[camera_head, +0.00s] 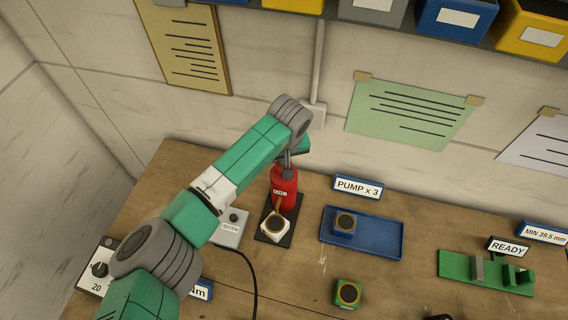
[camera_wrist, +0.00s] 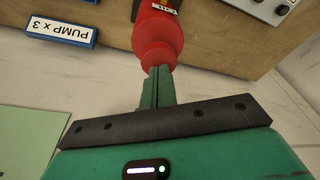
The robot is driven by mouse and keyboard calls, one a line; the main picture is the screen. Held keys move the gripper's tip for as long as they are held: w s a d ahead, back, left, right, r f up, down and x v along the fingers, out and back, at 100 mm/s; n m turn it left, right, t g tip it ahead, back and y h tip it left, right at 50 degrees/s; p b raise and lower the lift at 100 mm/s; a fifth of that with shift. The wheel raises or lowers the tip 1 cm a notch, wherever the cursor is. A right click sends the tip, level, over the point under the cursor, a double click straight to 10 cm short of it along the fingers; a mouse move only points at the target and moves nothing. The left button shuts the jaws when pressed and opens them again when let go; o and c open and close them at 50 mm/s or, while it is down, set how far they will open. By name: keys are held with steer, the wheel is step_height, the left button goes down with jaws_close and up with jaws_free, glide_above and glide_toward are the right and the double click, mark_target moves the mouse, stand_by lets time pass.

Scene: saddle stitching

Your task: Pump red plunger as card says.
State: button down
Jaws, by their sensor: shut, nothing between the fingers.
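The red plunger (camera_head: 283,188) is a red bottle-like pump standing on a dark base plate (camera_head: 270,238) on the wooden bench; it also shows in the wrist view (camera_wrist: 158,38), upside down. The card (camera_head: 357,187) reads "PUMP x 3" and stands to the right of the plunger; it shows in the wrist view (camera_wrist: 60,31) too. My gripper (camera_wrist: 158,72) is shut and empty, with its fingertips at the top of the red plunger. I cannot tell whether they touch it. In the head view my arm covers part of the plunger's top.
A white block with a dark round top (camera_head: 275,225) sits in front of the plunger. A blue tray (camera_head: 375,238) holds a similar blue block (camera_head: 345,223). A green block (camera_head: 348,293) stands nearer. A green fixture (camera_head: 470,272) is at right, a grey switch box (camera_head: 230,228) left.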

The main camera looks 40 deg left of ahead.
steer(key=shift+f+b, duration=0.4)
steer(key=shift+f, duration=0.65)
step_height(320, 180, up, 6)
steer(key=p, duration=0.6)
steer(key=shift+r, duration=0.1)
